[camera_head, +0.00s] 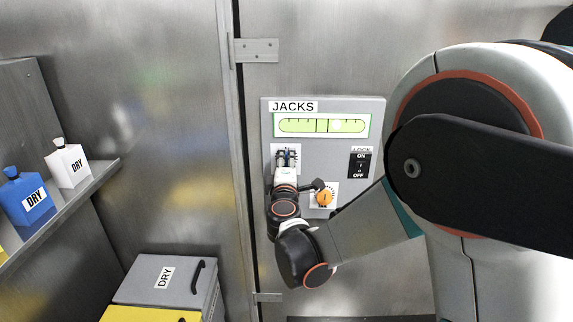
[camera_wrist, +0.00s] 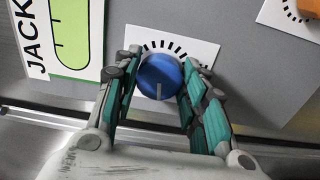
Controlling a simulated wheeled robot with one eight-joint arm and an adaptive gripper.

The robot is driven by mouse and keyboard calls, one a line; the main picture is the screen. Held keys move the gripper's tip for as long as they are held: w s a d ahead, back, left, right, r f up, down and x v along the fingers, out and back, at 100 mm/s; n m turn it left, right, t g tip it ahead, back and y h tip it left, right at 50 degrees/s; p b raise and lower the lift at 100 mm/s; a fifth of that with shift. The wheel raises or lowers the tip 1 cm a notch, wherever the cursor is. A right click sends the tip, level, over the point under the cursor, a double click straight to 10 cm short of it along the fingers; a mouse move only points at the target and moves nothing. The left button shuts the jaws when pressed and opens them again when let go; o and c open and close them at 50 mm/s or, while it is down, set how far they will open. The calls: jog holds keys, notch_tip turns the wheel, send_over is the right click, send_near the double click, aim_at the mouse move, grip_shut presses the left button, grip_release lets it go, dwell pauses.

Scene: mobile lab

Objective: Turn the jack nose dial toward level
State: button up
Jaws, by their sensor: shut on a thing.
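The grey JACKS panel (camera_head: 375,110) is on the metal wall and carries a green level gauge (camera_head: 290,125). A pale bubble appears just right of the gauge's centre marks. My gripper (camera_head: 287,158) is at the white dial plate on the panel's left. In the wrist view my gripper (camera_wrist: 160,85) has its fingers on both sides of a blue dial (camera_wrist: 160,72), shut on it. The dial's light pointer line points toward the bottom of the picture. In the head view my gripper hides most of this dial. An orange dial (camera_head: 324,197) is to its lower right; which is the nose dial is unreadable.
An ON/OFF switch (camera_head: 360,165) is at the panel's right. A shelf (camera_head: 85,192) at left holds a blue DRY bottle (camera_head: 30,200) and a white DRY bottle (camera_head: 68,165). A grey DRY case (camera_head: 145,285) is at the lower left.

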jog(key=o, duration=1.1)
jog(key=shift+c, duration=0.2)
jog(key=s, duration=1.2)
jog(key=shift+f, duration=0.1)
